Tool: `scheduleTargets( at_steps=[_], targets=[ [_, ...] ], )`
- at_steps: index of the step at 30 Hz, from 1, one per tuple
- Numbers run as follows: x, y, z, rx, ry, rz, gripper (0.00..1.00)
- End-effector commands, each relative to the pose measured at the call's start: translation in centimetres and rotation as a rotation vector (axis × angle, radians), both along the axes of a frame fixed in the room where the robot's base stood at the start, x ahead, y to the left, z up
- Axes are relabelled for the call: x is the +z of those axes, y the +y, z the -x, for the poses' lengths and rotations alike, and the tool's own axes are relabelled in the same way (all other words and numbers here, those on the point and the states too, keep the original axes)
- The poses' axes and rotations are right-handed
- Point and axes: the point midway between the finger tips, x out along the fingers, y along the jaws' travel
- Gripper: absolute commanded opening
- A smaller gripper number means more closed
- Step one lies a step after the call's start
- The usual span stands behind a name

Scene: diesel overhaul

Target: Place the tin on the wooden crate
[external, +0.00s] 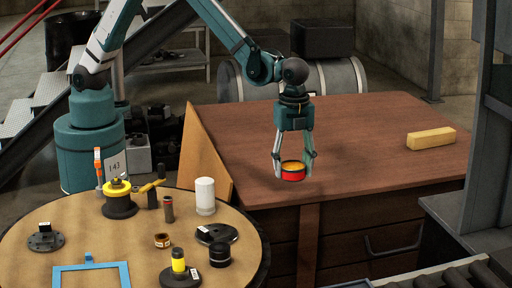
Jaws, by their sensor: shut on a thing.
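The tin (292,175) is a short round can with a red side, dark rims and an orange-yellow top. My gripper (293,163) points straight down with its fingers on both sides of the tin, shut on it. The tin looks upright. It shows in front of the front part of a large brown wooden crate (360,140) with a flat top and dark panelled front. I cannot tell whether the tin touches the crate top or hangs above it.
A yellow block (431,139) lies at the right of the crate top. A round table (140,245) at the front left holds several parts, a white cylinder (205,195) and a blue frame (92,272). A slanted wooden board (203,155) stands between them. Much of the crate top is clear.

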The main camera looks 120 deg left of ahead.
Motion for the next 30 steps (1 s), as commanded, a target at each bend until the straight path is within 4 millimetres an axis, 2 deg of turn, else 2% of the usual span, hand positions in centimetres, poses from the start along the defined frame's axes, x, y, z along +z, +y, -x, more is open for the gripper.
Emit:
scheduleTargets(
  at_steps=[1,15,30],
  targets=[
    [0.0,1.7,-0.5,0.026,0.000,0.000,0.30],
    [-0.4,15.8,-2.8,0.244,0.000,0.000,0.30],
    [-0.9,31.7,-2.4,0.476,0.000,0.000,0.30]
  ],
)
